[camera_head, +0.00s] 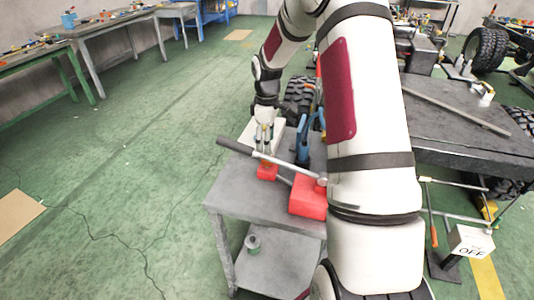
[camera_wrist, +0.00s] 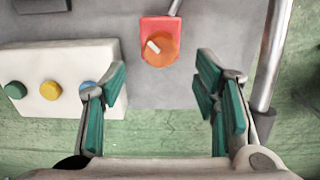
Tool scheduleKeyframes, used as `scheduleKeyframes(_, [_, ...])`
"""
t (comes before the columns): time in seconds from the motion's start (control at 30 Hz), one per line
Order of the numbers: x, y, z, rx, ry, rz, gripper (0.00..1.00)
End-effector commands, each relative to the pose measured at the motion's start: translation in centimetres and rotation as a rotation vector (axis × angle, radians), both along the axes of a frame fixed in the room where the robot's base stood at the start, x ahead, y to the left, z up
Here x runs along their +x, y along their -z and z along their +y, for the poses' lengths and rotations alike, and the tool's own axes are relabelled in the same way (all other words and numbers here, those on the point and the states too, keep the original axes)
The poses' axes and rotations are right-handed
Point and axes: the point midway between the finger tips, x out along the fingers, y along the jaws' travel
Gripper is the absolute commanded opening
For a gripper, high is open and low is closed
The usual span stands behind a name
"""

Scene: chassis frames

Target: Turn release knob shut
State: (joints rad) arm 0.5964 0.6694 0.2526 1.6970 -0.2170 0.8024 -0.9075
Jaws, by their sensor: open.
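An orange release knob (camera_wrist: 162,48) with a white mark sits on a small red block (camera_wrist: 146,24) in the wrist view, and a grey rod leads up from the block. The red block also shows in the head view (camera_head: 268,173) on the grey table; the knob is too small to tell there. My gripper (camera_wrist: 162,76) is open, its green-padded fingers spread wide and nothing between them. In the picture the knob lies beyond the fingertips, between them. I see no contact with it. In the head view my gripper (camera_head: 264,140) hangs over the table near the block.
A pale box (camera_wrist: 52,88) with green, yellow and blue buttons stands left of the knob. A grey bar (camera_head: 262,160) crosses the table to a larger red base (camera_head: 308,198). A blue tool (camera_head: 303,145) stands beside it. The green floor to the left is mostly clear.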

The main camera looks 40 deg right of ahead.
Motion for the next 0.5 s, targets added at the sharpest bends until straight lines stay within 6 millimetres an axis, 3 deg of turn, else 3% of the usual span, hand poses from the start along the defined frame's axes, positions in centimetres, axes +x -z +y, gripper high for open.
scheduleKeyframes(0.2, [-0.1,3.7,0.1,0.002,-0.001,0.003,0.55])
scheduleKeyframes(0.5, [0.0,5.6,0.0,0.000,0.000,0.000,0.55])
